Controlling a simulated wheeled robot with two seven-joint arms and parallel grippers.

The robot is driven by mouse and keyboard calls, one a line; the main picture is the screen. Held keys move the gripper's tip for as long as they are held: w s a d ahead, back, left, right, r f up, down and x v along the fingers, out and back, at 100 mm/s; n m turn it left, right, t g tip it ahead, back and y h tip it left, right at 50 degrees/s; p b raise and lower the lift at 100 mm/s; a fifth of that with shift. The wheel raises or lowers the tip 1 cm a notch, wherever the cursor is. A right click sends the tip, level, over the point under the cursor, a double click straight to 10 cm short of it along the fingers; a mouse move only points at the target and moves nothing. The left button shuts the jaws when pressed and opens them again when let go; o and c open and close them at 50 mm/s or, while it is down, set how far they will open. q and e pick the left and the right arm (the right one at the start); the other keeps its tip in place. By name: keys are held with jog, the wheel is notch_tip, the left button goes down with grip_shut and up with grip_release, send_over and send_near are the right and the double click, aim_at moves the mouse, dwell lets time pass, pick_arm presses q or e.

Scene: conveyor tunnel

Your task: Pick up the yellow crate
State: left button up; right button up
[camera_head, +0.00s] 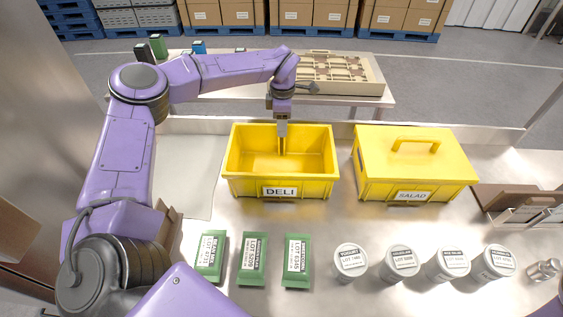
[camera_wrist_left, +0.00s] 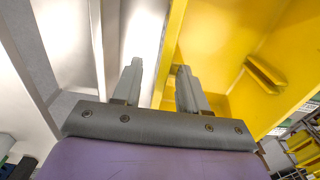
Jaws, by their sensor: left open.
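An open, empty yellow crate labelled DELI (camera_head: 310,187) sits upright on the metal counter in the head view. A second yellow crate labelled SALAD (camera_head: 376,188), with a handled lid on it, stands to its right. My left gripper (camera_head: 282,130) is at the middle of the DELI crate's far wall. In the left wrist view my left gripper (camera_wrist_left: 160,85) is open, one finger on each side of the yellow crate's wall (camera_wrist_left: 172,50); contact cannot be told. My right gripper is out of view.
Several white tubs (camera_head: 402,263) stand in front of the SALAD crate. A brown divided box (camera_head: 515,200) is at the right. A table (camera_head: 350,100) with a beige tray (camera_head: 372,82) stands behind the counter.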

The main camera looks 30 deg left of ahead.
pick_arm(q)
jog(key=shift+s, duration=0.15)
grip_shut()
dwell(1.4)
